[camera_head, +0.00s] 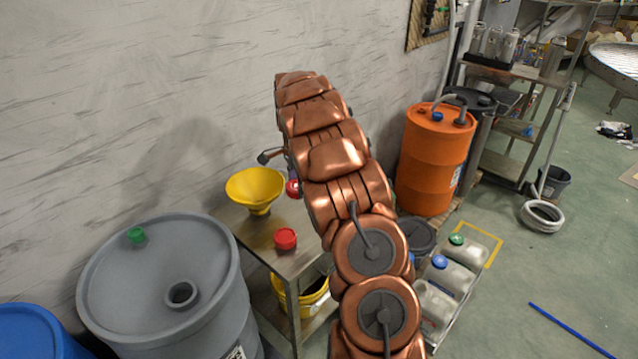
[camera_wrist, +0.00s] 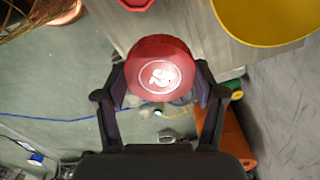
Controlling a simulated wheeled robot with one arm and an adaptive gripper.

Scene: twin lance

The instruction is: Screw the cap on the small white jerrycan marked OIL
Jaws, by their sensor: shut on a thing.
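My gripper (camera_wrist: 160,88) is shut on a red round cap (camera_wrist: 160,66) with a white symbol on its top. The cap is held in the air near the table edge. In the head view a red piece (camera_head: 293,188) shows beside my arm, which hides most of the gripper. Whitish jerrycans stand in a row on the floor at right: one with a green cap (camera_head: 464,252), one with a blue cap (camera_head: 452,276), and a nearer one (camera_head: 435,303) partly behind my arm. I cannot read an OIL mark on any of them.
A small table (camera_head: 262,248) holds a yellow funnel (camera_head: 256,187) and another red cap or lid (camera_head: 285,239). A grey drum (camera_head: 150,262) stands at left, and an orange drum (camera_head: 433,165) at the back right. A yellow bucket (camera_head: 303,300) is under the table.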

